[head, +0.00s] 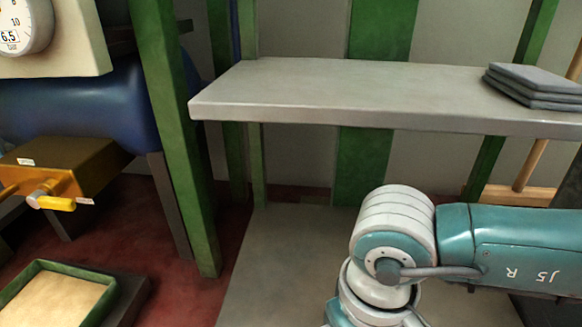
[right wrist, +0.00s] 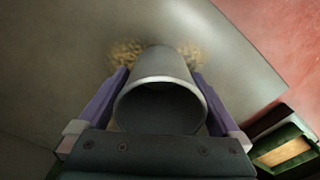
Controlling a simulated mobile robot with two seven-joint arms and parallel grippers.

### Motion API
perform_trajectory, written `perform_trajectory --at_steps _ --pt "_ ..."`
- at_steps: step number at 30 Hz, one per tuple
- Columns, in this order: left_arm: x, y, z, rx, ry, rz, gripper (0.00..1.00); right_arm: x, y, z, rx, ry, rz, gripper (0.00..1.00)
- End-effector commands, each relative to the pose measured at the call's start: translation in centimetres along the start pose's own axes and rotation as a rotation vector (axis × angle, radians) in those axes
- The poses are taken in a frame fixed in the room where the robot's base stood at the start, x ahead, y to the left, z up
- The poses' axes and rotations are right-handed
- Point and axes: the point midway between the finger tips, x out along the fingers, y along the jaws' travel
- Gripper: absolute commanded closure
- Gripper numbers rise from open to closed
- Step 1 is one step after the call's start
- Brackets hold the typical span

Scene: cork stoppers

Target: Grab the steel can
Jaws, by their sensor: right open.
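The steel can (right wrist: 162,68) is a grey cylinder in the middle of the right wrist view, with its dark open mouth toward the camera. My right gripper (right wrist: 160,90) is open, with one purple finger on each side of the can. Narrow gaps seem to show between fingers and can, but I cannot tell whether either finger touches it. In the head view the can and the right gripper's fingers are out of sight; only my right arm shows at the lower right. My left gripper is in neither view.
Tan cork-like material (right wrist: 124,54) lies around the can's far end. A grey shelf (head: 330,90) bears folded grey cloths (head: 535,85). Below is a grey floor panel (head: 275,250). A green post (head: 172,140), brass valve (head: 75,165) and green-rimmed tray (head: 102,303) stand left.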

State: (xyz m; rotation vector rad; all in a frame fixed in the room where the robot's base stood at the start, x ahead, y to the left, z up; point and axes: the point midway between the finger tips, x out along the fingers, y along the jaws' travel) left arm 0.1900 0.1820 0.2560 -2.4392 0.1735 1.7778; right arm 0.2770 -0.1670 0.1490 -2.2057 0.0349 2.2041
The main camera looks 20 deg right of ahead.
Motion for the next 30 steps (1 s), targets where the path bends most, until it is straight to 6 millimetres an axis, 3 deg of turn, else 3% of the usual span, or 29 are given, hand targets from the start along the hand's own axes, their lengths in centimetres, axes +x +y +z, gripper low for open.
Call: perform_trajectory --at_steps 6,27,30 --pt "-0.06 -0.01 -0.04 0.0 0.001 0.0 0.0 -0.05 0.0 0.0 0.0 0.0 0.0 0.0" --pt "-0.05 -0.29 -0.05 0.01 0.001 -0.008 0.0 -0.04 0.01 0.02 0.0 -0.001 0.0 0.79" --pt "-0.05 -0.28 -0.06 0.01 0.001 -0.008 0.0 -0.04 0.01 0.02 0.0 -0.001 0.0 0.83"
